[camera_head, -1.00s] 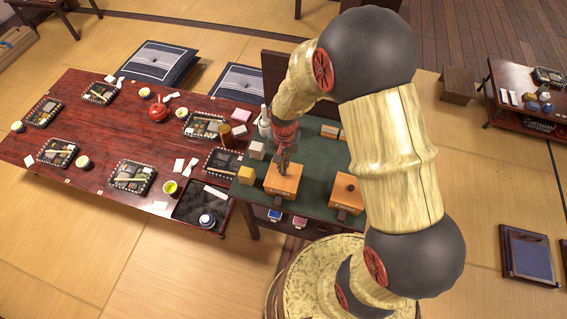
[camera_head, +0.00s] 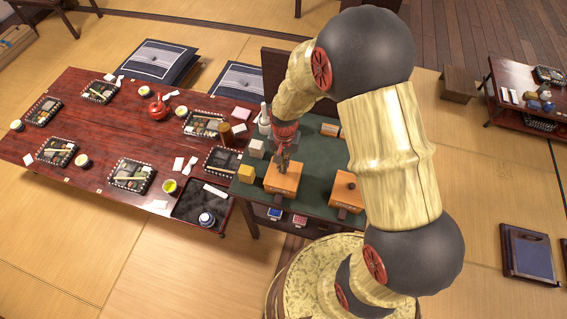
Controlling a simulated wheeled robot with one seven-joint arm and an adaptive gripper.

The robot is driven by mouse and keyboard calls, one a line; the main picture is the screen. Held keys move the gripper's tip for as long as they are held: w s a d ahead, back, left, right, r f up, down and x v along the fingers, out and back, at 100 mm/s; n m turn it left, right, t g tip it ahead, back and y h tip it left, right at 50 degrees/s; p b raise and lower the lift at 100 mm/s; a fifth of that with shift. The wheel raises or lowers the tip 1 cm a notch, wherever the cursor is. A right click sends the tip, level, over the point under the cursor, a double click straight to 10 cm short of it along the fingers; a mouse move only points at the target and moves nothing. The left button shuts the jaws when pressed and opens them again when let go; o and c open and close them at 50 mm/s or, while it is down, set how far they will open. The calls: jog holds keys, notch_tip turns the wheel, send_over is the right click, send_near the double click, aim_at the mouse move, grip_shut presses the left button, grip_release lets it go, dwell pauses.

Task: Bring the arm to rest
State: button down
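My gripper (camera_head: 283,167) points down over an orange-brown wooden box (camera_head: 283,183) on the green-topped side table (camera_head: 316,160). Its fingers are dark and small in the picture. I cannot tell whether they are open or shut, or whether they touch the box. My arm (camera_head: 385,150) arches from my base at the lower middle, up and over to the table. It hides the right part of the table.
A second wooden box (camera_head: 346,189) stands close to the right. A yellow block (camera_head: 246,173) and a pale block (camera_head: 256,148) lie left of my gripper. The long red lunch table (camera_head: 95,132) holds several bento trays, cups and a red teapot (camera_head: 158,110).

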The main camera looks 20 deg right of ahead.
jog(key=shift+f+b, duration=0.5)
jog(key=shift+f, duration=0.35)
dwell(0.3)
jog(key=shift+r, duration=0.15)
dwell(0.4)
jog(key=shift+r+p, duration=2.25)
jog(key=shift+r, duration=0.65)
jog(key=shift+s+n, duration=0.2)
jog(key=shift+n, duration=0.1)
jog(key=s+d+r+n+t+b, duration=0.1)
jog(key=s+r+t+b, duration=0.1)
jog(key=s+r, duration=0.3)
jog(key=s+d+r+n+t+b, duration=0.1)
jog(key=s+r, duration=0.5)
jog(key=r, duration=0.6)
jog(key=s+d+r+n+t+b, duration=0.1)
jog(key=s+r+n+t+b, duration=0.1)
jog(key=s+r+b, duration=0.3)
notch_tip(320, 180, up, 4)
jog(key=shift+s+f+n+t, duration=0.1)
jog(key=shift+s+n+t, duration=0.3)
jog(key=shift+s+n, duration=0.15)
